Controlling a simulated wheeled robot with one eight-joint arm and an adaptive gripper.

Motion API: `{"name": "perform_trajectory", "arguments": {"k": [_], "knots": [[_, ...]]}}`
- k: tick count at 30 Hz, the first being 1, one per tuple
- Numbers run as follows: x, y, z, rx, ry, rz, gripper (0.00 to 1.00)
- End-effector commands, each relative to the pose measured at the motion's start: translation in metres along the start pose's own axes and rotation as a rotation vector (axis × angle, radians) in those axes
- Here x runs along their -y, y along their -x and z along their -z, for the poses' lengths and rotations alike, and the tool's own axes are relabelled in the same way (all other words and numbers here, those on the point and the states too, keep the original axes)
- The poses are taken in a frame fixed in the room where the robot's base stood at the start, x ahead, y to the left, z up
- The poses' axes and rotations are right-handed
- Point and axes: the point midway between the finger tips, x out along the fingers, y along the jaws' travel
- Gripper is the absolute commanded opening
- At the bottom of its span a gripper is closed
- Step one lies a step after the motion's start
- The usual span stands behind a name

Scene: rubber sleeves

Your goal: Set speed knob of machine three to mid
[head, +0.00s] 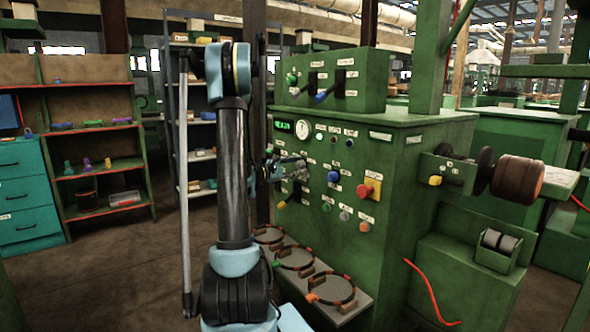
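A green machine (395,165) stands right of centre with a control panel facing me. Its panel carries a lit green display (283,125), a round gauge (302,129), a red knob on a yellow plate (364,191), an orange knob (281,205) and several small buttons. The labels are too small to read, so I cannot tell which is the speed knob, its setting, or whether this is machine three. My gripper (292,168) is close in front of the panel's left part, partly hidden by my arm. I cannot tell whether it touches anything or is open.
A box with black levers (319,80) sits on top of the machine. A ledge with several ring-shaped parts (331,290) juts out below the panel. A roller (517,182) sticks out at right. Shelves and a teal drawer cabinet (27,195) stand at left. Floor is clear at lower left.

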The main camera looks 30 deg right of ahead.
Motion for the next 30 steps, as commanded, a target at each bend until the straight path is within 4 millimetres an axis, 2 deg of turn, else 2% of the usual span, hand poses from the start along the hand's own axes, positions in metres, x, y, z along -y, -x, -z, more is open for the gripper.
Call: {"name": "perform_trajectory", "arguments": {"k": [10, 14, 30], "knots": [[0.000, 0.001, 0.000, -0.001, 0.001, -0.001, 0.53], [-0.001, 0.009, 0.001, -0.001, 0.001, -0.001, 0.53], [0.000, 0.096, 0.002, -0.002, 0.001, -0.002, 0.53]]}}
